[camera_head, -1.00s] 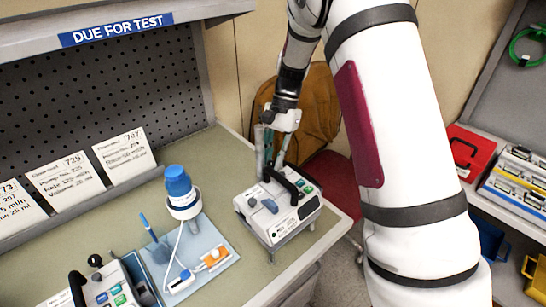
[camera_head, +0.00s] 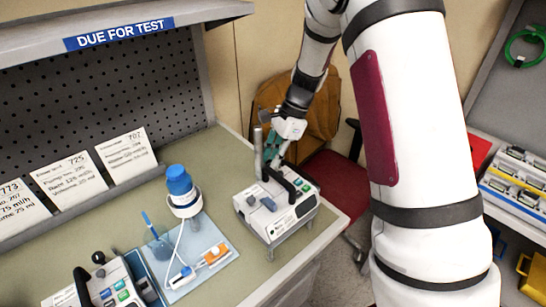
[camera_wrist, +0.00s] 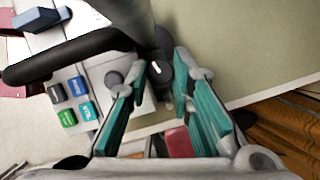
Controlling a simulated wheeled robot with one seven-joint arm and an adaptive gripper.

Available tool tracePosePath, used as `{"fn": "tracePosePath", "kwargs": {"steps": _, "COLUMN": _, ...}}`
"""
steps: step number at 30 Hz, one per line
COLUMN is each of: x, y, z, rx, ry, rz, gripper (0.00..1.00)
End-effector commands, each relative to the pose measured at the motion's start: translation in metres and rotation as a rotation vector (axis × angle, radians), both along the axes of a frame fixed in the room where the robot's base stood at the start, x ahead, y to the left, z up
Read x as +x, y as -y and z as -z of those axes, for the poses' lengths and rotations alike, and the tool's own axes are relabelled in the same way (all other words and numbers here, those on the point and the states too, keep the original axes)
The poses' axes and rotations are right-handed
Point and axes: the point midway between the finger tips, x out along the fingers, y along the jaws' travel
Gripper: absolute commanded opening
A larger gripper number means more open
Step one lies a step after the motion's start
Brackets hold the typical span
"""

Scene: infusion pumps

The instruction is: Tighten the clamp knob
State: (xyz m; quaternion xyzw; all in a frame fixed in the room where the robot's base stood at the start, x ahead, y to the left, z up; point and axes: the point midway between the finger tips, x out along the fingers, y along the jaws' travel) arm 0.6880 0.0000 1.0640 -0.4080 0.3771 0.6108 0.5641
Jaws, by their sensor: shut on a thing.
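A white infusion pump (camera_head: 283,217) with a black carry handle (camera_head: 279,186) stands on the right end of the bench. A grey upright post (camera_head: 258,152) rises at its back. My gripper (camera_head: 272,150) is at the rear of this pump, beside the post. In the wrist view, the teal-padded fingers of my gripper (camera_wrist: 159,76) are on both sides of a dark clamp knob (camera_wrist: 160,67) with a white mark, and are shut on it. The pump's handle (camera_wrist: 75,52) and coloured buttons (camera_wrist: 69,100) lie to the left. The knob is hidden in the head view.
A blue-capped bottle (camera_head: 180,186) and a light blue tray (camera_head: 213,234) stand left of the pump. Another pump (camera_head: 105,285) is at the front left.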

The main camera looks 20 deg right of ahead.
Motion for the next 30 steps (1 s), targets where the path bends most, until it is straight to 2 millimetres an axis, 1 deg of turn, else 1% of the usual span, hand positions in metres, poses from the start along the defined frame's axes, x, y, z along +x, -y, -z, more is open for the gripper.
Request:
{"fn": "tracePosePath", "kwargs": {"steps": 6, "x": -0.0017, "y": 0.0000, "z": -0.0012, "rx": 0.000, "ry": 0.001, "rz": 0.117, "gripper": 0.00}}
{"fn": "tracePosePath", "kwargs": {"steps": 12, "x": -0.0017, "y": -0.0002, "z": -0.0009, "rx": 0.000, "ry": 0.000, "rz": 0.177, "gripper": 0.00}}
{"fn": "tracePosePath", "kwargs": {"steps": 28, "x": -0.0011, "y": -0.0003, "z": -0.0007, "rx": 0.000, "ry": 0.002, "rz": 0.198, "gripper": 0.00}}
{"fn": "tracePosePath", "kwargs": {"steps": 29, "x": -0.0011, "y": -0.0003, "z": -0.0007, "rx": 0.000, "ry": 0.002, "rz": 0.198, "gripper": 0.28}}
{"fn": "tracePosePath", "kwargs": {"steps": 30, "x": -0.0011, "y": -0.0003, "z": -0.0007, "rx": 0.000, "ry": 0.002, "rz": 0.198, "gripper": 0.29}}
